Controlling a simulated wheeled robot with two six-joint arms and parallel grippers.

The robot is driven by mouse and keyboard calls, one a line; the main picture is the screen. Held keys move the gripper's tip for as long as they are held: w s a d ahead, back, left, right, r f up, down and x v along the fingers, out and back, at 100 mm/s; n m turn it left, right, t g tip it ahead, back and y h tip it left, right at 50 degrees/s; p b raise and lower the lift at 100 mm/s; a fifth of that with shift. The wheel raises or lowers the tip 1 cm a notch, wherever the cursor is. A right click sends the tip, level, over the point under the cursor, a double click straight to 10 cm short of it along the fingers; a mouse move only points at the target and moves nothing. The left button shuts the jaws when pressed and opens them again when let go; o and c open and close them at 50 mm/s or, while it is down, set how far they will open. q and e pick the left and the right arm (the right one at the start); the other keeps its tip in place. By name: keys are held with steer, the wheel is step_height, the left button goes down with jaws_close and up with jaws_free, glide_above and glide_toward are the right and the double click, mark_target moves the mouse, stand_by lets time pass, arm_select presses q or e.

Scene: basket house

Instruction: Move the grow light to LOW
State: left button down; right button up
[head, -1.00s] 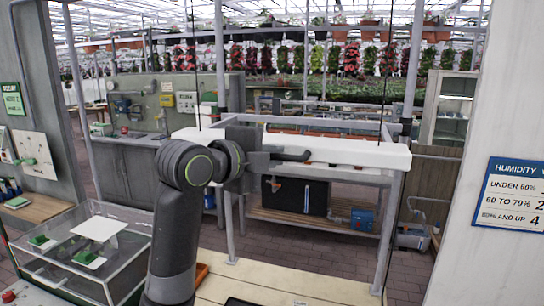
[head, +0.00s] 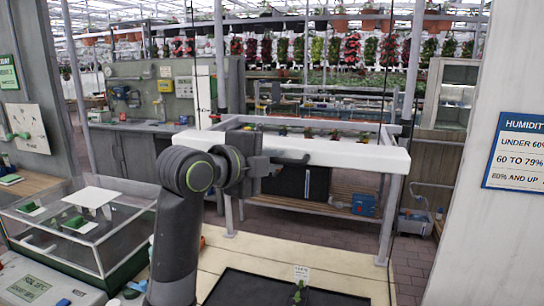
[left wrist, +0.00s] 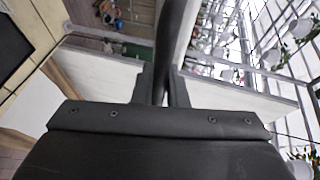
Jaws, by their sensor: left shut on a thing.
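The grow light is a long white bar (head: 350,155) hanging level on thin wires across the middle of the head view. A dark handle (head: 290,159) projects from its front. My left gripper (head: 266,161) is shut on this handle. In the left wrist view, the dark handle (left wrist: 170,45) runs between the two fingers, with the white bar behind it. I can read no LOW mark in either view. My right gripper is not in view.
A black tray (head: 240,290) with a small plant and label lies below the light on a pale bench. A clear-lidded box (head: 120,255) stands at left. A humidity sign (head: 515,150) hangs on the right wall. Posts stand behind the bar.

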arm_select(q)
step_height(320, 180, down, 11)
steer(key=b, duration=0.7)
steer(key=shift+r, duration=0.15)
steer(key=c, duration=1.9)
jaws_free()
steer(key=shift+o, duration=0.8)
steer(key=shift+s, duration=0.1)
steer(key=b+v, duration=0.1)
steer(key=v, duration=1.6)
steer(key=shift+r, duration=0.2)
steer(key=shift+a, duration=0.15)
